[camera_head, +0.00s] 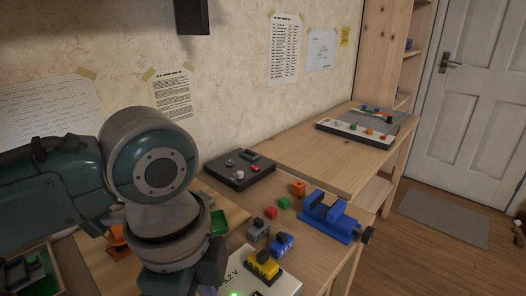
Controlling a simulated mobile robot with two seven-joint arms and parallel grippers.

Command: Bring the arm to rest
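My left arm comes in from the left and fills the lower left of the head view. Its large grey round joint stands over the workbench (333,257), and the arm bends downward there. The arm runs out of the picture at the bottom edge, so my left gripper and anything it may hold are out of sight. My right arm and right gripper do not show.
A blue vise (330,217) stands farther right. A second table (300,154) lies beyond; a door (470,110) is at right.

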